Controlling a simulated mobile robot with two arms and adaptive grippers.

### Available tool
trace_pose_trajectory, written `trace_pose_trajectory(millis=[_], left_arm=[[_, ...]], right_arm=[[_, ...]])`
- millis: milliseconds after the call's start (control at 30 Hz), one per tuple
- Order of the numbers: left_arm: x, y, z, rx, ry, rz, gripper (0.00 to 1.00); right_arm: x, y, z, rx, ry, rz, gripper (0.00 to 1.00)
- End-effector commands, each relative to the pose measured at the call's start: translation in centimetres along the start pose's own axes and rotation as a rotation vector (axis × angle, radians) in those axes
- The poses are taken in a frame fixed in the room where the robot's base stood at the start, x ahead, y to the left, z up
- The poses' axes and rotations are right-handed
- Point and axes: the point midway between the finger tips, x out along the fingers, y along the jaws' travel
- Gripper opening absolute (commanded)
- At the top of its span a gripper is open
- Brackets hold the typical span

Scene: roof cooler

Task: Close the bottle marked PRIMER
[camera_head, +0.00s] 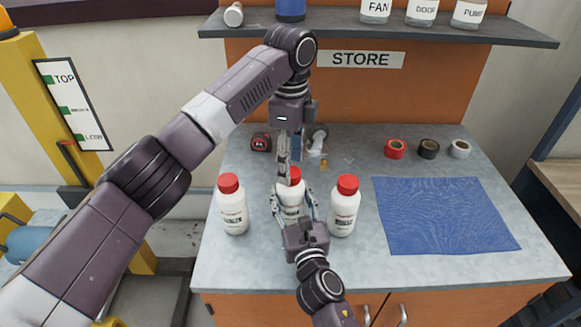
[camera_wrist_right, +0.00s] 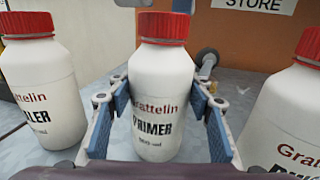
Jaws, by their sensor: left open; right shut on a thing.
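The bottle marked PRIMER (camera_wrist_right: 160,105) is white with a red cap (camera_wrist_right: 163,26) on its top. It stands upright in the middle of three similar bottles; I cannot tell how tight the cap is. My right gripper (camera_wrist_right: 160,118) is shut on its body, one blue pad on each side. In the head view the same bottle (camera_head: 291,200) is partly hidden by my grippers. My left gripper (camera_head: 287,165) is open and points down at the bottle's cap from above and behind; whether it touches the cap is hidden.
Red-capped white bottles stand close on the left (camera_head: 234,212) and right (camera_head: 343,214). A blue mat (camera_head: 440,215) lies on the right of the worktop (camera_head: 240,265). Tape rolls (camera_head: 428,149) sit at the back. A shelf (camera_head: 340,28) with several containers hangs above.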

Motion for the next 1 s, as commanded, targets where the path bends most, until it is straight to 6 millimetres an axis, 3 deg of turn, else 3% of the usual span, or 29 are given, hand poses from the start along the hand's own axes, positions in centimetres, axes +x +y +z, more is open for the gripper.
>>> trace_pose_trajectory(millis=[200,400,600,900,933,1000], left_arm=[[-5.0,-0.1,0.0,0.0,0.0,-0.004,0.53],[-8.5,-0.1,0.1,-0.001,-0.003,-0.001,0.53],[-9.9,0.0,0.1,0.0,-0.001,0.0,0.53],[-10.1,0.0,0.1,0.0,0.0,0.0,0.53],[-10.1,0.0,0.1,0.0,0.0,0.0,0.53],[-10.1,0.0,0.1,0.0,0.0,0.0,0.53]], right_arm=[[0.0,0.0,0.0,0.0,0.0,0.0,0.0],[0.0,0.0,0.0,0.0,0.0,0.0,0.0],[0.0,0.0,0.0,0.0,0.0,0.0,0.0],[0.0,0.0,0.0,0.0,0.0,0.0,0.0],[0.0,0.0,0.0,0.0,0.0,0.0,0.48],[0.0,0.0,0.0,0.0,0.0,0.0,0.56]])
